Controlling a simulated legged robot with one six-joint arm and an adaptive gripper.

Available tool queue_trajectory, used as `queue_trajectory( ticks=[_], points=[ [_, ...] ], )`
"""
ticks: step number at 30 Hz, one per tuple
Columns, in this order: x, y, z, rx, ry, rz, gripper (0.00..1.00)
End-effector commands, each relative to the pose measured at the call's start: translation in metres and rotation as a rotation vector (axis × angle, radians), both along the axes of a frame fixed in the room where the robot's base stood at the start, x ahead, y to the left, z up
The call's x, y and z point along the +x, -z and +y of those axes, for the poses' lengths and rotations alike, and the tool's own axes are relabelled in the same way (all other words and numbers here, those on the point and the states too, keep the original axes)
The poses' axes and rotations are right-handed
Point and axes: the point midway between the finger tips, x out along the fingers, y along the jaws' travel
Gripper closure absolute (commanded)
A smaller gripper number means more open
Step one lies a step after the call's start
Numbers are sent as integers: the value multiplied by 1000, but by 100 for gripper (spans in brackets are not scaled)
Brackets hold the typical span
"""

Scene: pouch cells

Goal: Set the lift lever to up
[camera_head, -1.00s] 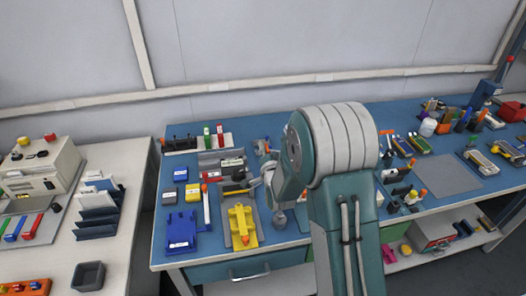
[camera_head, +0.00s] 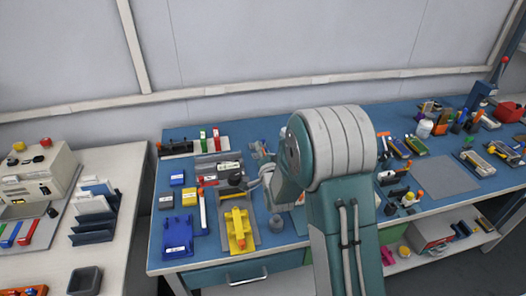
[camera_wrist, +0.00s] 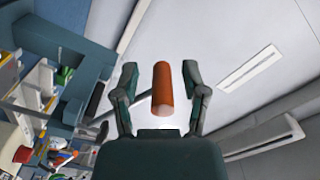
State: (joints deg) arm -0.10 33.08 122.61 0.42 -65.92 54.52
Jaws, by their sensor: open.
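In the wrist view my gripper (camera_wrist: 160,68) is open, with one dark finger on each side of an orange-red cylindrical grip (camera_wrist: 162,88). The grip stands between the fingers with visible gaps on both sides, its pale end toward the camera. It looks like a lever handle, but its mount is hidden, so I cannot tell its setting. A grey bar shows close behind it. In the head view the gripper end is mostly hidden by my own arm, over the left part of the blue bench (camera_head: 285,236).
A yellow fixture (camera_head: 239,230), a blue tray (camera_head: 178,236) and a white bar with a red top (camera_head: 203,212) stand close left of my arm. Black racks and small tools crowd the bench to the right. A grey mat (camera_head: 447,174) there is bare.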

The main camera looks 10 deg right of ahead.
Motion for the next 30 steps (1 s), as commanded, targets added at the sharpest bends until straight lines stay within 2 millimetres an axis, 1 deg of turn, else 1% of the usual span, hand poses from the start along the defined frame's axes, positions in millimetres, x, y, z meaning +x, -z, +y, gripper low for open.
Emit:
queue_trajectory(
  ticks=[4,7,18,21,25,30],
  points=[
    [-3,1,1,-1,-2,2,43],
    [-14,1,1,-1,-3,3,43],
    [-89,2,-1,0,0,4,43],
    [-104,2,-1,0,1,3,43],
    [-116,2,-1,0,0,2,43],
    [-119,2,-1,0,1,1,43]
  ],
)
